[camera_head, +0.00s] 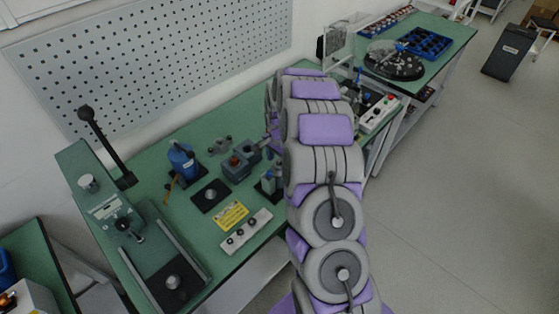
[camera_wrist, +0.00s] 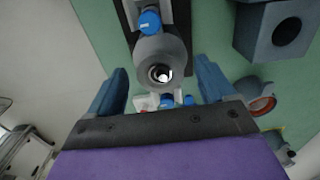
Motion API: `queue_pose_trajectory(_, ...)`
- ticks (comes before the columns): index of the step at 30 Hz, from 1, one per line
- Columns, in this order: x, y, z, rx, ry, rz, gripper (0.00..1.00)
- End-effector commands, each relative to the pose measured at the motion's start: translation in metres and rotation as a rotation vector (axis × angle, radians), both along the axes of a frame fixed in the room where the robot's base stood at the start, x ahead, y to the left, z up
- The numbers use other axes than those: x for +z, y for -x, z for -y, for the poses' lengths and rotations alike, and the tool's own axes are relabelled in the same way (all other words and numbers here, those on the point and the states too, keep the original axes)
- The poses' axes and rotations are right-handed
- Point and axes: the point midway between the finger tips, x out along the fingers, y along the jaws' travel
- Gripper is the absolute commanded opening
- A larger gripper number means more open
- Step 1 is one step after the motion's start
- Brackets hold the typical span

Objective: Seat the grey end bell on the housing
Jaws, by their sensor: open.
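In the wrist view my gripper (camera_wrist: 160,72) is open, with one blue finger on each side of a grey round part with a bright centre hole (camera_wrist: 163,48). A blue knob (camera_wrist: 150,21) sits just beyond that part. I cannot tell whether the fingers touch it, or whether it is the end bell or the housing. In the head view a small grey lobed piece (camera_head: 220,146) lies on the green bench and may be the end bell. My arm hides my gripper there.
On the green bench (camera_head: 165,150) stand a blue device (camera_head: 183,160), a grey block (camera_head: 239,162), a black pad (camera_head: 206,203), a white button strip (camera_head: 246,232) and a lever press (camera_head: 105,205). A dark bored block (camera_wrist: 272,30) is right of my fingers. Open floor lies right.

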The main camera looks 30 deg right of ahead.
Motion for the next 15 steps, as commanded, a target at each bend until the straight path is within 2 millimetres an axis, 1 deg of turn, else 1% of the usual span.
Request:
queue_pose_trajectory(8,0.002,0.000,0.000,0.000,0.000,0.000,0.83)
queue_pose_trajectory(11,0.011,-0.001,0.000,0.000,0.000,0.002,0.83)
queue_pose_trajectory(14,0.028,-0.001,0.001,0.000,0.001,0.004,0.83)
queue_pose_trajectory(15,0.036,-0.001,0.001,0.000,0.001,0.004,0.83)
